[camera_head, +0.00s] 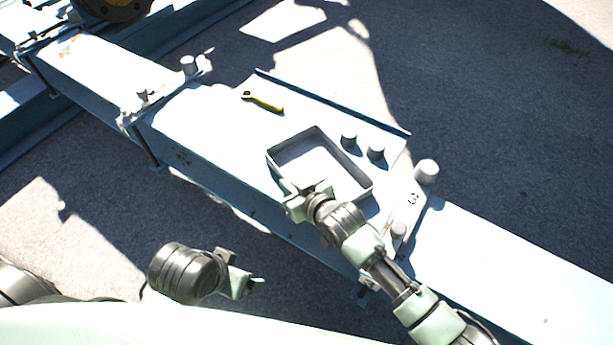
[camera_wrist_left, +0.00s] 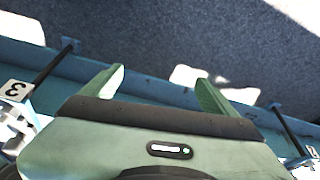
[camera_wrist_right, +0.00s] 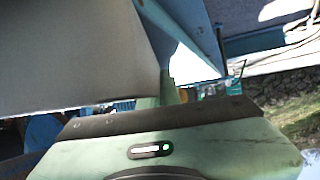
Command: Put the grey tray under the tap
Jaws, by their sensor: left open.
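The grey tray (camera_head: 345,163) is a shallow, open, square tray over a pale blue plate on the beam, in the head view. My right gripper (camera_head: 288,190) is at the tray's near-left wall, with its fingers close together on that wall. In the right wrist view the tray (camera_wrist_right: 70,60) fills the upper left, beside the fingers (camera_wrist_right: 162,98). I cannot tell whether the tray is slightly raised. My left gripper (camera_head: 250,286) is open and empty, low in the head view; its spread fingers show in the left wrist view (camera_wrist_left: 160,92). I see no tap.
A yellow wrench (camera_head: 263,102) lies beyond the tray. Two small grey cylinders (camera_head: 349,141) stand close to its right side. A raised blue edge (camera_head: 335,104) bounds the plate at the back. Clamp bars with posts (camera_head: 426,172) cross the beam on both sides.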

